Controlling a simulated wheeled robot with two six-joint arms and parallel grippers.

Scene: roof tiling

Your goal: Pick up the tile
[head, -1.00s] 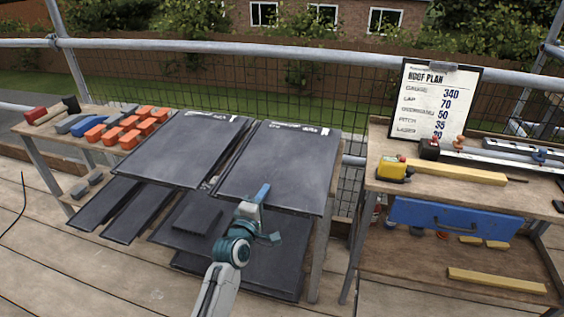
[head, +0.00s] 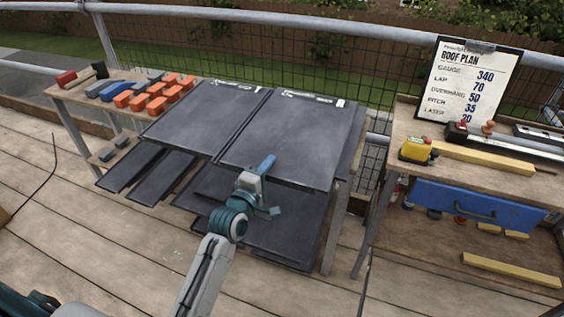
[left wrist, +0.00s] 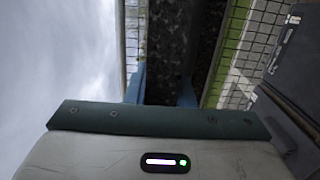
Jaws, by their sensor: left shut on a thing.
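Two wide dark slate tiles lie side by side at the top of the bench in the head view. My left gripper (head: 267,168) is at the front edge of the right-hand tile (head: 290,135) and is shut on it. A strip of another dark tile shows along its right side. In the left wrist view, the dark slab (left wrist: 172,50) runs away from between the blue fingers (left wrist: 160,88); the fingertips are partly hidden. The left-hand tile (head: 207,115) lies beside it. My right gripper is not in view.
Dark tiles (head: 285,235) lie on the lower shelf below my gripper. Orange blocks (head: 140,101) and hand tools stand at the bench's left. On the right, a second bench holds a yellow device (head: 415,150), a blue case (head: 475,204) and a roof plan board (head: 470,85).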

